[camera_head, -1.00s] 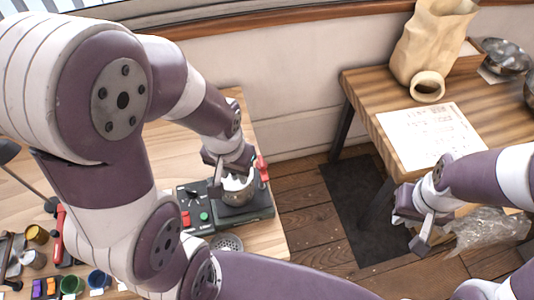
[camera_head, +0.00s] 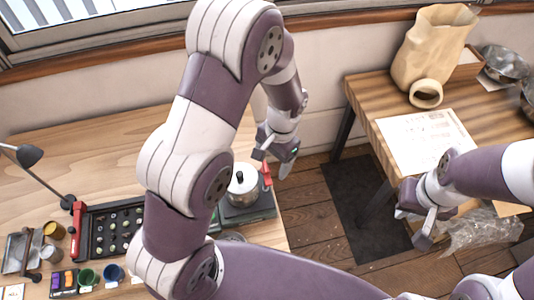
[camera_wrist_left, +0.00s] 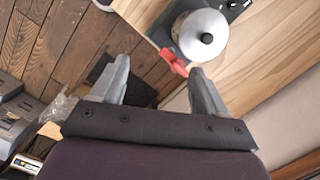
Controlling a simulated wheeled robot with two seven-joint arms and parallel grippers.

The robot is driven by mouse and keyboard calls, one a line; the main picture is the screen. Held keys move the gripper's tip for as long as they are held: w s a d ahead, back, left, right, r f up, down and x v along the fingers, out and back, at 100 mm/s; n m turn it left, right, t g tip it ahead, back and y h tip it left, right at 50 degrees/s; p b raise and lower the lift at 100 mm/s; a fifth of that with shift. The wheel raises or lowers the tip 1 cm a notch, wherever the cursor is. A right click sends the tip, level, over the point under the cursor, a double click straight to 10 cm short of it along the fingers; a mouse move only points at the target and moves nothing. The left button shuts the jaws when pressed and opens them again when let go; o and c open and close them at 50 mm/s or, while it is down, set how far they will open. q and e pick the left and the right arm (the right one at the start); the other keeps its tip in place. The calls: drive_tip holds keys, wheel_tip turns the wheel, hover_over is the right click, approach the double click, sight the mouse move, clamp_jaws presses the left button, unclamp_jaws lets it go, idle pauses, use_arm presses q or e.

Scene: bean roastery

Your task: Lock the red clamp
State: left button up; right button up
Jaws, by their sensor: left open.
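The red clamp (camera_head: 266,174) sits at the right edge of a dark device (camera_head: 250,211) on the left table, beside a silver lidded pot (camera_head: 242,186). In the left wrist view the red clamp (camera_wrist_left: 174,62) juts out from the device next to the pot (camera_wrist_left: 201,36). My left gripper (camera_head: 272,160) is open and empty, close to the clamp at the table's right edge. In the left wrist view its two fingers (camera_wrist_left: 157,77) are spread, with the clamp just beyond and between the tips. My right gripper (camera_head: 424,222) hangs in front of the right table; its jaw opening is unclear.
The right table holds a paper sheet (camera_head: 425,139) and a beige sack (camera_head: 432,45). Open floor lies between the tables.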

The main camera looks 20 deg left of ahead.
sight(266, 166)
use_arm(q)
drive_tip(key=w+d+f+m+y, duration=0.1)
drive_tip(key=w+d+m+y, duration=0.1)
drive_tip(key=w+m, duration=0.55)
drive_tip(key=shift+n+g+y, duration=0.4)
drive_tip(key=shift+n+g, duration=0.05)
drive_tip(key=shift+g, duration=0.05)
drive_tip(key=x, duration=0.4)
drive_tip(key=a+x, duration=0.1)
drive_tip(key=x, duration=0.2)
drive_tip(key=b+x, duration=0.1)
drive_tip(key=x, duration=0.3)
drive_tip(key=shift+w+a+f, duration=0.15)
drive_tip(key=shift+w+a, duration=0.05)
drive_tip(key=shift+a, duration=0.05)
drive_tip(key=shift+f, duration=0.2)
use_arm(e)
drive_tip(key=shift+w+r, duration=0.1)
drive_tip(key=shift+r, duration=0.15)
